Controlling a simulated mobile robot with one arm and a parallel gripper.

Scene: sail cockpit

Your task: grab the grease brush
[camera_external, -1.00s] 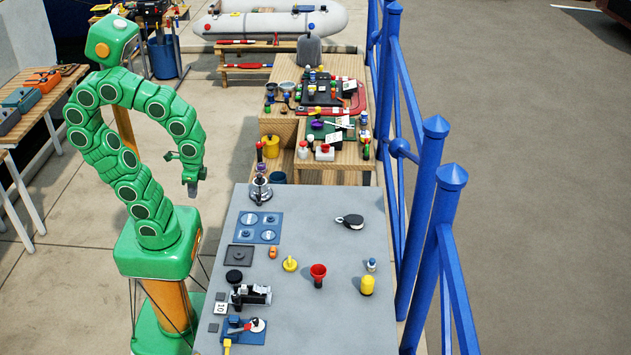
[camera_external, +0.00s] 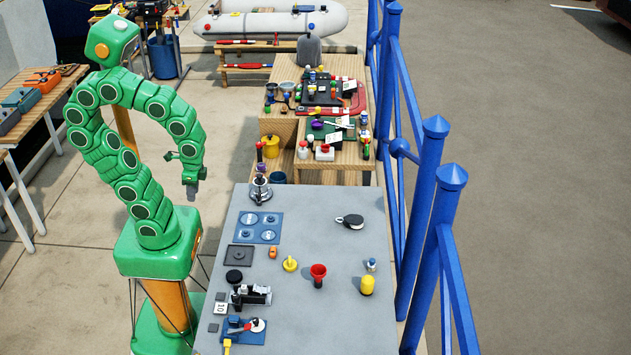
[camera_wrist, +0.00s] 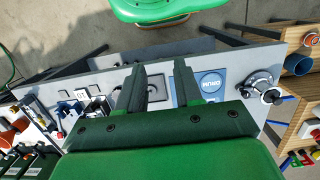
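I cannot pick out the grease brush with certainty in either view. A yellow piece (camera_external: 227,345) at the near left edge of the grey table (camera_external: 330,225) could be a handle, but it is cut off by the frame. My gripper (camera_external: 191,190) hangs pointing down, left of the table's far left corner and clear of its items. In the wrist view, its two dark fingers (camera_wrist: 158,70) stand apart with nothing between them, so it is open and empty.
The table holds a winch (camera_external: 260,190), a blue panel (camera_external: 258,227), a red funnel (camera_external: 318,272), a yellow container (camera_external: 367,286) and a black block (camera_external: 350,221). A blue railing (camera_external: 425,215) runs along its right. A crowded wooden bench (camera_external: 330,152) stands beyond.

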